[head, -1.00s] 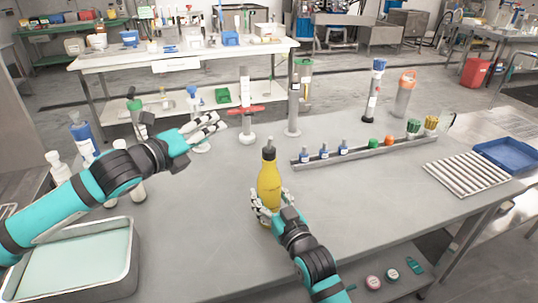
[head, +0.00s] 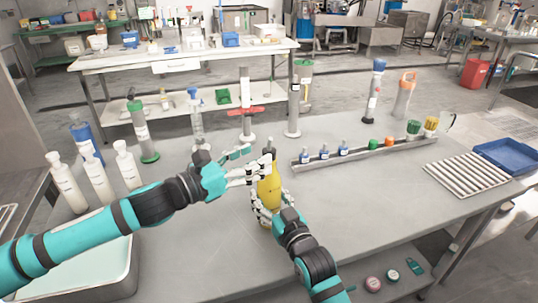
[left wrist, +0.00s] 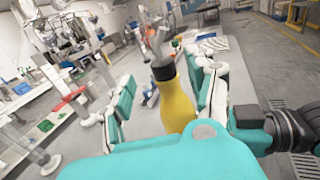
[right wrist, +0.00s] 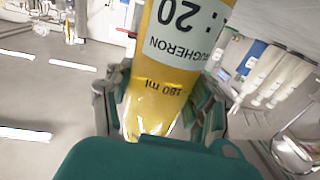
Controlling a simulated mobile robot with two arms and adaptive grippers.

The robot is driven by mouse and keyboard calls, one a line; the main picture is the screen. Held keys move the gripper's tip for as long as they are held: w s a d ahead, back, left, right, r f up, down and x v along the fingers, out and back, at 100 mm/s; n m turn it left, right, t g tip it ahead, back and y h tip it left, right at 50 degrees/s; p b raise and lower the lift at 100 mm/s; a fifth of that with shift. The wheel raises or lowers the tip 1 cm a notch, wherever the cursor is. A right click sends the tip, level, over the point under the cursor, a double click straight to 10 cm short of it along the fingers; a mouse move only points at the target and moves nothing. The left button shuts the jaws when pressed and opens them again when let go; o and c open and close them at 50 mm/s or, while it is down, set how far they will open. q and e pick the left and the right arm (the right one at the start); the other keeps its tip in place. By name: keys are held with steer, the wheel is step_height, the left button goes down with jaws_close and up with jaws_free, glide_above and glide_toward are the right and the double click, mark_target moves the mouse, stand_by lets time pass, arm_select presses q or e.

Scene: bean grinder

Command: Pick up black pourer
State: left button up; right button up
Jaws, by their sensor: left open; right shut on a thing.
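The yellow bottle (head: 269,190) stands upright in the middle of the grey table, with the black pourer (left wrist: 163,70) on its neck. In the head view the pourer is mostly hidden by my left fingers. My right gripper (head: 268,212) is shut around the bottle's lower body; the right wrist view shows the labelled yellow body (right wrist: 175,55) between its fingers. My left gripper (head: 258,172) is open at the bottle's top, its fingers reaching from the left beside the pourer. In the left wrist view its fingers (left wrist: 165,95) stand on both sides of the bottle neck.
A rail (head: 365,152) with small bottles and colored caps lies to the right. White bottles (head: 97,178) stand at the left, near a metal tray (head: 132,270). Tall cylinders (head: 294,105) stand along the back edge. The table front right of the bottle is clear.

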mark_target(268, 149)
arm_select(q)
steer(key=x, duration=0.4)
steer(key=shift+w+d, duration=0.15)
steer(key=shift+d, duration=0.25)
steer(key=shift+a, duration=0.1)
steer(key=c, duration=1.1)
